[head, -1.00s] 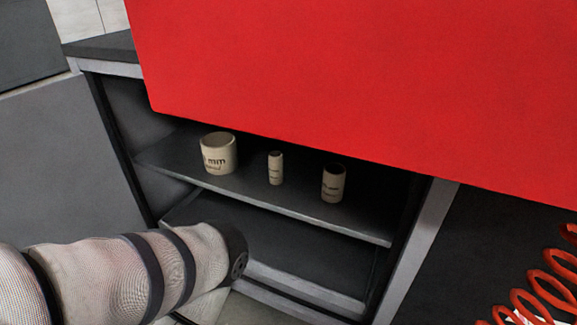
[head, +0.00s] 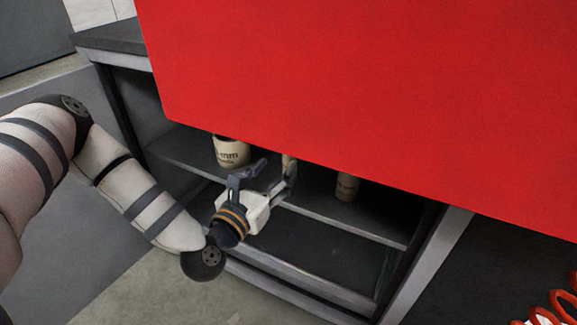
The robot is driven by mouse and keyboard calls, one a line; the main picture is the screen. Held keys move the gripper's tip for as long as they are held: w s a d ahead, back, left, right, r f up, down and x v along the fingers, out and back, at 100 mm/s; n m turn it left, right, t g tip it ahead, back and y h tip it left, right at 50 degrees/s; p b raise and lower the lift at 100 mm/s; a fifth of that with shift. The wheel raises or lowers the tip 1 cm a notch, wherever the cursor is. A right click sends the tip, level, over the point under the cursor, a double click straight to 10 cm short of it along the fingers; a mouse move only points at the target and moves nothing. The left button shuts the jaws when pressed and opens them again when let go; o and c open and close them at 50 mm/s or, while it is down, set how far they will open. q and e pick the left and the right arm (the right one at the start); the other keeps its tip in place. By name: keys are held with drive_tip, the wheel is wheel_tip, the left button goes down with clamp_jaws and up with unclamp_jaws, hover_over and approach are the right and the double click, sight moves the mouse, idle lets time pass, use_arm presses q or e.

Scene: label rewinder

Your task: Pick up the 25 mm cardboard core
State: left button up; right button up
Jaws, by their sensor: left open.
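Three cardboard cores stand upright on the upper shelf of the cabinet. The narrowest core (head: 287,160), whose label I cannot read, is in the middle and fits the 25 mm core best. My left gripper (head: 277,166) is open in front of the shelf, its fingers pointing in toward this core. One finger overlaps the core and hides its lower part, so I cannot tell whether they touch. The wide core (head: 230,152) is to the left, with "mm" on its side. The medium core (head: 347,187) is to the right. My right gripper is out of view.
A large red panel (head: 350,90) hangs over the front and hides the top of the shelf space and part of the cores. The shelf (head: 185,150) has a pale front edge. A lower shelf is empty. A red coiled hose (head: 555,305) is at bottom right.

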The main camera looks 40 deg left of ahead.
sight(287, 159)
use_arm(q)
drive_tip(key=b+x, duration=0.2)
drive_tip(key=x, duration=0.5)
drive_tip(key=shift+f, duration=0.15)
drive_tip(key=shift+w, duration=0.3)
drive_tip(key=c, duration=1)
